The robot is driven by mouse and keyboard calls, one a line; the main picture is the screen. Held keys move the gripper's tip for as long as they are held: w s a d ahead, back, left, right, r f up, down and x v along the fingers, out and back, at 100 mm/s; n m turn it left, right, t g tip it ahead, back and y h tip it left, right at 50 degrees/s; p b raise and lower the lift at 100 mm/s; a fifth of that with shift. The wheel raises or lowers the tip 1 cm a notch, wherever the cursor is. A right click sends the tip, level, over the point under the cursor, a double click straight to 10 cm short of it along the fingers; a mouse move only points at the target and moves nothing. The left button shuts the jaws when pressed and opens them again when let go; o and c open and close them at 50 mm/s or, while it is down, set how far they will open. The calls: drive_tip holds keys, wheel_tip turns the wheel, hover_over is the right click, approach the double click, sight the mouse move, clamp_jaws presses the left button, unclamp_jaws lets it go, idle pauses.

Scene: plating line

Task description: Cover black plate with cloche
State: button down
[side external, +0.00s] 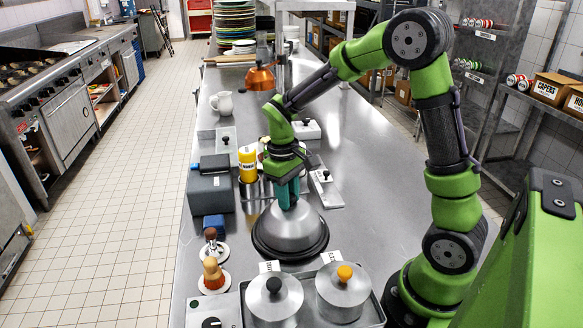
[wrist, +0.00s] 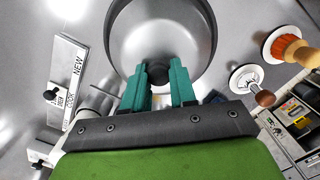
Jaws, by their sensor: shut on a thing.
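The cloche (side external: 291,231) is a silver dome with a dark knob on top. In the side view it sits upright over the black plate (side external: 289,257), whose dark rim shows around the dome's lower edge. I see no clear gap between dome and plate. My gripper (side external: 287,200) points down from above, its teal fingers shut on the knob. In the wrist view the fingertips (wrist: 160,78) close on either side of the black knob (wrist: 159,73). The silver dome (wrist: 150,28) spreads around it inside a dark ring (wrist: 113,55). The fingers hide part of the near side.
Two lidded pots (side external: 273,298) (side external: 343,290) stand close in front of the plate. Two brushes (side external: 212,243) (side external: 213,274), a grey box (side external: 210,191) and a yellow bottle (side external: 247,164) stand to the left. A white pitcher (side external: 222,103) and a copper lamp (side external: 261,77) are farther back.

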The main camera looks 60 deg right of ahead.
drive_tip(key=shift+c, duration=1.7)
unclamp_jaws()
drive_tip(key=shift+r, duration=3.5)
drive_tip(key=shift+f, duration=0.35)
drive_tip(key=s+a+r+m+t+y, duration=0.1)
drive_tip(key=s+a+r+t, duration=0.3)
drive_tip(key=s, duration=0.2)
drive_tip(key=s+a+r+m+t+y, duration=0.1)
drive_tip(key=s+a+r+m+t, duration=0.1)
drive_tip(key=s, duration=0.4)
drive_tip(key=shift+a+r+t, duration=0.85)
drive_tip(key=shift+r+t, duration=0.35)
drive_tip(key=shift+r, duration=0.2)
